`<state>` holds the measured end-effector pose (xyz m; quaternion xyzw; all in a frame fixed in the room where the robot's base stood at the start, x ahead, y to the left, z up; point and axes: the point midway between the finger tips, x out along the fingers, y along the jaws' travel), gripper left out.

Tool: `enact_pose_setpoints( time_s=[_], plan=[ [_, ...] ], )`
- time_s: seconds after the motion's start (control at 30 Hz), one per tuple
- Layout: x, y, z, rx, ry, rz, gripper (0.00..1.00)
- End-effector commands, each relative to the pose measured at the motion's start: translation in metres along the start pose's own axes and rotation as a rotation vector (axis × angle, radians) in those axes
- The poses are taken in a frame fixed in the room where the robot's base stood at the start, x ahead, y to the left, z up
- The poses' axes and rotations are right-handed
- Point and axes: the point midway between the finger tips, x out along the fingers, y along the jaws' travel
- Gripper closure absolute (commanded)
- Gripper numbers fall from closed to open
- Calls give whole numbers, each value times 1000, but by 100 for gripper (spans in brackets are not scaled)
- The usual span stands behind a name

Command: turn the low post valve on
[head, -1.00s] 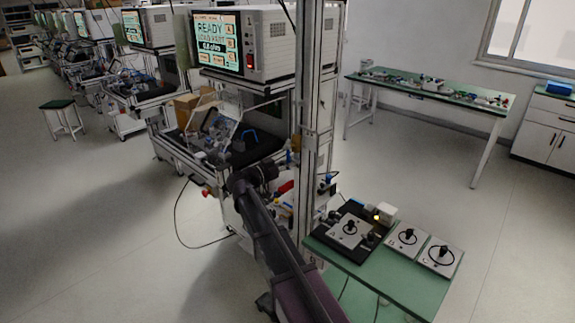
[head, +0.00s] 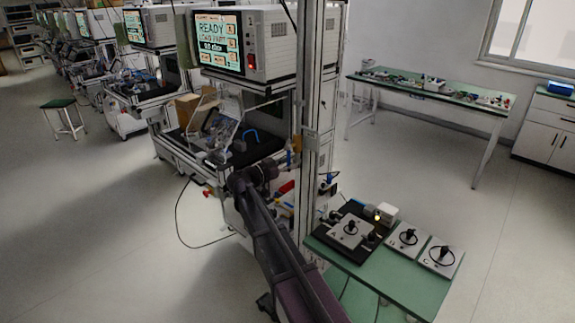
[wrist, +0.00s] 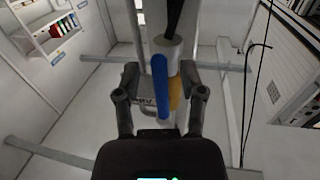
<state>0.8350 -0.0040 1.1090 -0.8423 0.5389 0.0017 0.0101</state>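A blue lever (wrist: 160,88) stands upright in the middle of the wrist view, in front of a pale post with a grey cylinder (wrist: 166,48) above it. A yellow-orange part (wrist: 174,95) shows just behind its right side. My gripper (wrist: 160,102) has its two dark fingers apart, one on each side of the lever, with gaps visible; I see no grip on it. In the head view a small blue part (head: 290,158) shows by the metal column, close to the end of my arm; my fingers are too small to make out there.
The workbench with a monitor (head: 221,42) stands behind my arm. A metal column (head: 312,110) rises just right of the arm's end. A green table (head: 400,288) with knob panels is at lower right.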

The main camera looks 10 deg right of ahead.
Motion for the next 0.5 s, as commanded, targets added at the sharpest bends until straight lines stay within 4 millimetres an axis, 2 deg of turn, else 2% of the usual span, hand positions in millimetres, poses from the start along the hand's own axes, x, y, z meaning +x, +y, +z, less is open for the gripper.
enact_pose_setpoints(
  time_s=[0.27,0.5],
  plan=[
    [-2,0,0,0,0,-1,48],
    [-20,0,0,0,0,-1,48]
  ],
)
